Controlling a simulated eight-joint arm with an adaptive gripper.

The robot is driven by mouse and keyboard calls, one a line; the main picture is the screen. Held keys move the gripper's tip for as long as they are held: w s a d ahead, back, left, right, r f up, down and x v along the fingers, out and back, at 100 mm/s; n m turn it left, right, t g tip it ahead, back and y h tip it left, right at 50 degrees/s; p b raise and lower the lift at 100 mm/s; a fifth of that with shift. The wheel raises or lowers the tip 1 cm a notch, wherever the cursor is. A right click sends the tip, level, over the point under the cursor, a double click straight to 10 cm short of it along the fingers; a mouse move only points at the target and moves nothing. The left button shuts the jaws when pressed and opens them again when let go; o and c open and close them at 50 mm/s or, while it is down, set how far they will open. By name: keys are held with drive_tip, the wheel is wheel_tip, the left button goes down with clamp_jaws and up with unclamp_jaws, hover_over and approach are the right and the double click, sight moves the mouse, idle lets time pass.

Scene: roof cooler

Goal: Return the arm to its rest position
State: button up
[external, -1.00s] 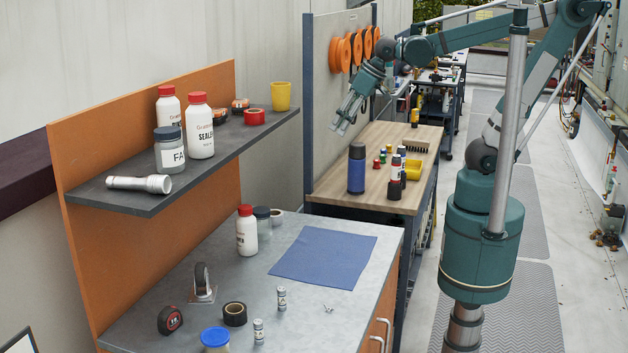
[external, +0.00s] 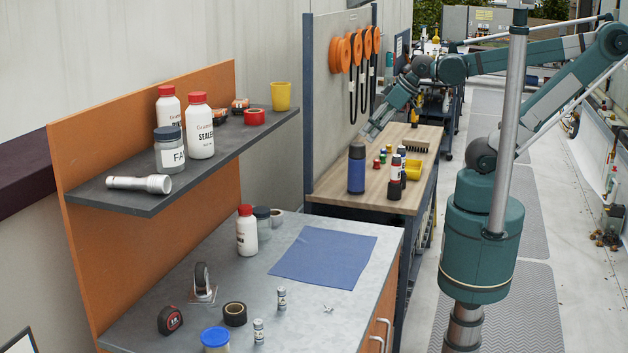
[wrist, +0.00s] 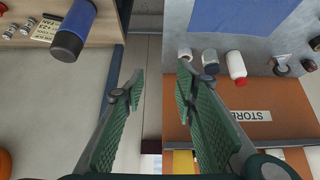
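My gripper (external: 370,134) hangs from my teal arm above the back part of the wooden bench, close to the grey panel in the external view. In the wrist view my gripper (wrist: 160,84) shows two green ribbed fingers spread apart with nothing between them. The arm is bent at a high elbow on the right. No object is in its grasp.
The wooden bench (external: 327,191) holds a blue bottle (external: 356,170), which also shows in the wrist view (wrist: 73,32). A grey panel (external: 327,90) with orange reels stands behind. A metal bench with a blue cloth (external: 323,257) and a loaded shelf (external: 130,200) are nearer.

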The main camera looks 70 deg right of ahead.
wheel_tip(320, 180, down, 6)
drive_tip(key=b, duration=0.6)
drive_tip(key=shift+f, duration=0.25)
idle(1.0)
